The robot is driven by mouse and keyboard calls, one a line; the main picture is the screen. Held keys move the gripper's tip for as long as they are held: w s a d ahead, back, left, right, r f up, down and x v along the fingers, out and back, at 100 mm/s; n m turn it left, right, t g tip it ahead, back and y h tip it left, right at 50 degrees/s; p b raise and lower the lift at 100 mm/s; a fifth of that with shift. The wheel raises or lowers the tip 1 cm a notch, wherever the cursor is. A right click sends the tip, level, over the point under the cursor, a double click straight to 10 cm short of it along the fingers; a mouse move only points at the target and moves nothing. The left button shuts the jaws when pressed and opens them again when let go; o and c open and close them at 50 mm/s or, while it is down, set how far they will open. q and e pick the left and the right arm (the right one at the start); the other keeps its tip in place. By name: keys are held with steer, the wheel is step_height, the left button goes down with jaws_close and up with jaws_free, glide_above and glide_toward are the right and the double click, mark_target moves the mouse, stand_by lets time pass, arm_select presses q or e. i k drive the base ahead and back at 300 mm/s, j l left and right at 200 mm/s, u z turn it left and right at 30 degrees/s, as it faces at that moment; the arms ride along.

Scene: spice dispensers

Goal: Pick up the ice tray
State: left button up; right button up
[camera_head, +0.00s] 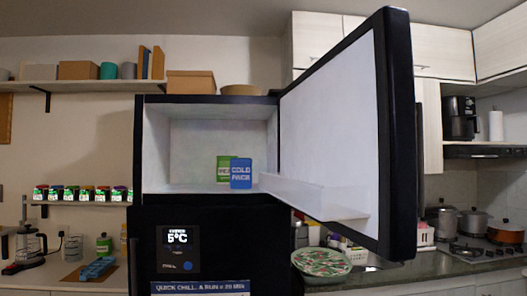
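A blue object that looks like the ice tray (97,268) lies on the wooden counter at the lower left, in front of a green bottle (104,244). It is small in the view, and its compartments are hard to make out. Neither of my grippers shows in the head view, so I cannot see anything held.
A black fridge's freezer compartment (190,150) stands open, its door (335,120) swung out to the right. Inside are a blue cold pack (241,173) and a green pack (223,165). Spice dispensers (85,193) hang above.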

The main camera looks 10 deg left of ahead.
mark_target(98, 268)
steer(key=i+l+u, duration=0.1)
steer(key=l+u, duration=0.25)
steer(key=l, duration=0.25)
steer(key=l+u, duration=0.35)
steer(key=l, duration=0.3)
steer(key=l+u, duration=0.35)
steer(key=l, duration=0.25)
steer(key=i+l, duration=0.45)
steer(key=i+j+u, duration=0.1)
steer(key=j, duration=0.35)
steer(key=i+j+u, duration=0.1)
steer(key=i+j, duration=0.2)
steer(key=j, duration=0.15)
steer(key=i+j+u, duration=0.1)
steer(key=j, duration=0.35)
steer(key=i+j+u, duration=0.1)
steer(key=i+j, duration=0.2)
steer(key=i+j+u, duration=0.1)
steer(key=i+j, duration=0.15)
steer(key=j, duration=0.2)
steer(key=i+j+z, duration=0.2)
steer(key=z, duration=0.2)
steer(key=i+j+z, duration=0.2)
steer(key=z, duration=0.2)
steer(key=i+j+z, duration=0.15)
steer(key=j+z, duration=0.25)
